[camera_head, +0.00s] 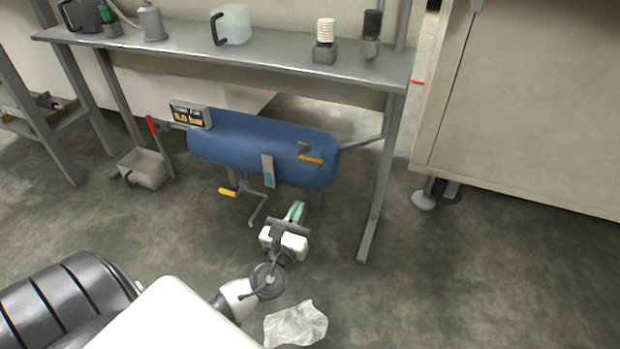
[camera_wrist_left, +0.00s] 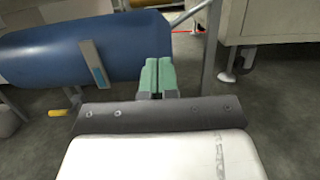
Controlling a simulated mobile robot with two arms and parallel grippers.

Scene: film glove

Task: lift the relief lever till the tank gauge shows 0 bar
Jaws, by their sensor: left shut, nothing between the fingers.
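The blue tank (camera_head: 240,147) lies on its side under the workbench, and part of it fills the upper left of the left wrist view (camera_wrist_left: 60,52). The gauge (camera_head: 189,115) is a small dark display at its left end with orange digits ending in "bar"; the first digit is too small to read surely. An orange-handled lever (camera_head: 312,160) sits on the tank's right front. A yellow-handled crank (camera_head: 229,192) hangs below the tank. My left gripper (camera_head: 296,211), with green fingers, is shut and empty, in front of and below the tank's right end. It also shows in the left wrist view (camera_wrist_left: 157,76).
A workbench (camera_head: 285,70) with jugs and bottles spans above the tank; its right leg (camera_head: 378,205) stands close by. A grey bin (camera_head: 145,170) and a red-handled lever (camera_head: 152,125) are at the left. A crumpled clear film (camera_head: 296,325) lies on the floor. A cabinet (camera_head: 530,110) stands right.

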